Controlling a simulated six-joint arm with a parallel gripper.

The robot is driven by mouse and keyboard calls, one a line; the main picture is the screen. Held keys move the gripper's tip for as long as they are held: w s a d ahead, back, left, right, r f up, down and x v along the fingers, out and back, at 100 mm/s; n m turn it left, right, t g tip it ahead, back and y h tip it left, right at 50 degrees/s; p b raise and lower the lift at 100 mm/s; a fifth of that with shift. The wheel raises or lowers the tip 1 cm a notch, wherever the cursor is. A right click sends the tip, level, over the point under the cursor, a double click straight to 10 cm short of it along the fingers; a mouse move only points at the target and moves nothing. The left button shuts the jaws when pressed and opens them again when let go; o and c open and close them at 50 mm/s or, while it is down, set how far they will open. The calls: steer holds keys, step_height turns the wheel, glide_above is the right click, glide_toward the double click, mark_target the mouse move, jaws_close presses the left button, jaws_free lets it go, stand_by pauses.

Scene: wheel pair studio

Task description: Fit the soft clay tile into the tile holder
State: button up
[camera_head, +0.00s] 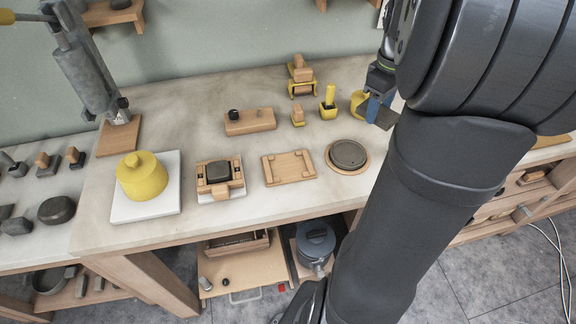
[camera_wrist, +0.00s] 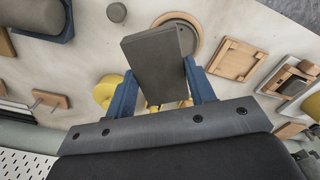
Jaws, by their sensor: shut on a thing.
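My gripper (camera_head: 380,108) is at the right above the worktable, with its blue fingers partly hidden by my arm in the head view. In the wrist view its two blue fingers (camera_wrist: 158,84) are shut on a dark grey rectangular slab, the clay tile (camera_wrist: 156,58). The tile holder looks to be the wooden frame (camera_head: 288,168) with raised corners, empty on the table left of my gripper. It also shows in the wrist view (camera_wrist: 237,59), right of the tile.
A round grey disc on a wooden base (camera_head: 348,154) lies right of the holder. Left of it stand a wooden fixture with a dark block (camera_head: 219,176) and a yellow lidded pot (camera_head: 142,178). Small yellow-and-wood tools (camera_head: 328,104) stand behind. Bare tabletop lies between them.

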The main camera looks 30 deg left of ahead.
steer(key=s+a+f+n, duration=0.2)
steer(key=s+n, duration=0.3)
steer(key=s+a+f+n, duration=0.2)
steer(key=s+a+n, duration=0.1)
steer(key=s+n, duration=0.2)
steer(key=n, duration=0.2)
glide_above(288, 167)
step_height(288, 167, down, 7)
steer(key=shift+w+r, duration=0.1)
steer(key=shift+f, duration=2.1)
steer(key=shift+f, duration=0.1)
steer(key=o, duration=1.1)
